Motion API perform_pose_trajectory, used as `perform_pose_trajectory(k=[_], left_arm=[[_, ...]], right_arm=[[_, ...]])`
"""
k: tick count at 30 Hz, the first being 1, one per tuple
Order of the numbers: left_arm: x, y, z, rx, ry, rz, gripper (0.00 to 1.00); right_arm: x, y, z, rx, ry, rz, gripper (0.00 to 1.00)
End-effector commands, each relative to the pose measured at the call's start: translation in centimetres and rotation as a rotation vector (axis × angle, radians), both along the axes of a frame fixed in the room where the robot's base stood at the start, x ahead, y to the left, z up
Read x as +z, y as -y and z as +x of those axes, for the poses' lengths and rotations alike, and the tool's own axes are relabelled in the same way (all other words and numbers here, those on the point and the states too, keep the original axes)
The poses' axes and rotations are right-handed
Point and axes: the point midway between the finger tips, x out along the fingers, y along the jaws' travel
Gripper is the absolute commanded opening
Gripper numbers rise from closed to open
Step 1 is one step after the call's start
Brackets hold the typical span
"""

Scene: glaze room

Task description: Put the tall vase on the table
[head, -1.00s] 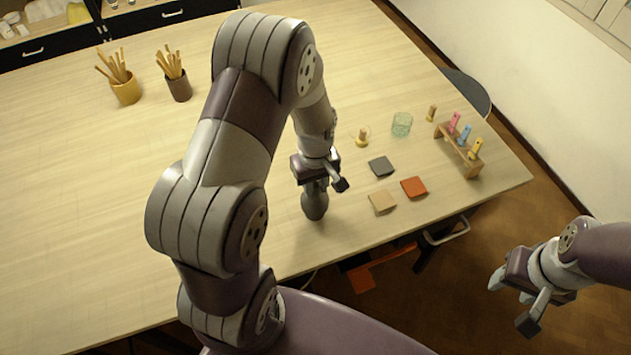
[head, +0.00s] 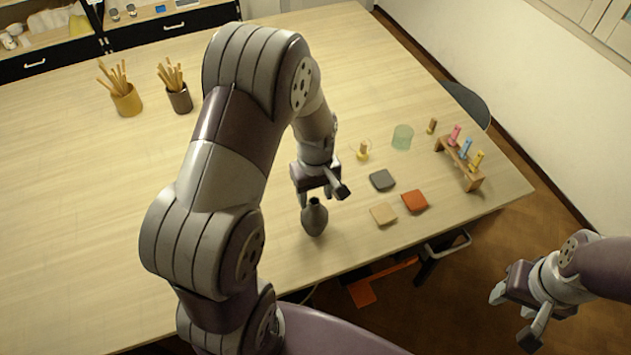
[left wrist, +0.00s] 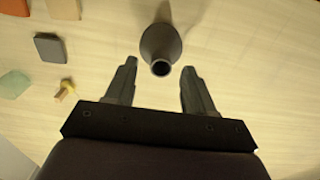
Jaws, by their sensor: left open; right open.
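The tall vase (head: 314,218) is dark grey, with a round body and a narrow neck. It stands upright on the table (head: 230,170) near the front edge. In the left wrist view the vase (left wrist: 161,45) shows its open mouth, just beyond the fingertips. My left gripper (head: 318,195) is just above and behind the vase in the head view. My right gripper (head: 510,315) is open and empty, off the table's right front side above the floor.
Grey (head: 382,180), red (head: 415,201) and tan (head: 383,214) tiles lie right of the vase. Two tool pots (head: 127,101) stand at back left.

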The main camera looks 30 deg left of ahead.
Motion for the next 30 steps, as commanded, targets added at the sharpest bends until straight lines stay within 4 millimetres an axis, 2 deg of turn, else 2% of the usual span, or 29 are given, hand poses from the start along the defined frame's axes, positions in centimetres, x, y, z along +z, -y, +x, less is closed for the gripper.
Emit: perform_pose_trajectory(k=[1,6,12,14,18,22,25,30], left_arm=[[1.0,0.0,0.2,0.0,0.008,0.001,0.54],[5.6,0.0,0.1,0.0,0.007,0.001,0.54],[8.8,0.1,0.0,-0.009,0.004,0.0,0.54],[9.0,0.6,-0.7,-0.078,0.009,0.0,0.54],[7.8,3.3,-4.5,-0.477,0.055,0.014,0.54],[6.8,4.8,-7.7,-0.787,0.097,0.037,0.54],[6.4,5.1,-8.7,-0.885,0.109,0.046,0.54],[6.4,5.1,-8.8,-0.893,0.11,0.047,0.54]], right_arm=[[-0.8,0.0,0.0,0.0,-0.001,0.0,0.49],[-1.8,0.0,0.0,0.0,-0.001,0.0,0.49],[-2.3,0.0,0.0,0.0,0.0,0.0,0.49],[-2.3,0.0,0.0,0.0,0.0,0.0,0.49],[-2.2,0.0,0.0,0.0,0.0,0.0,0.49],[-2.2,0.0,0.0,0.0,0.0,0.0,0.49],[-2.2,0.0,0.0,0.0,0.0,0.0,0.49],[-2.2,0.0,0.0,0.0,0.0,0.0,0.49]])
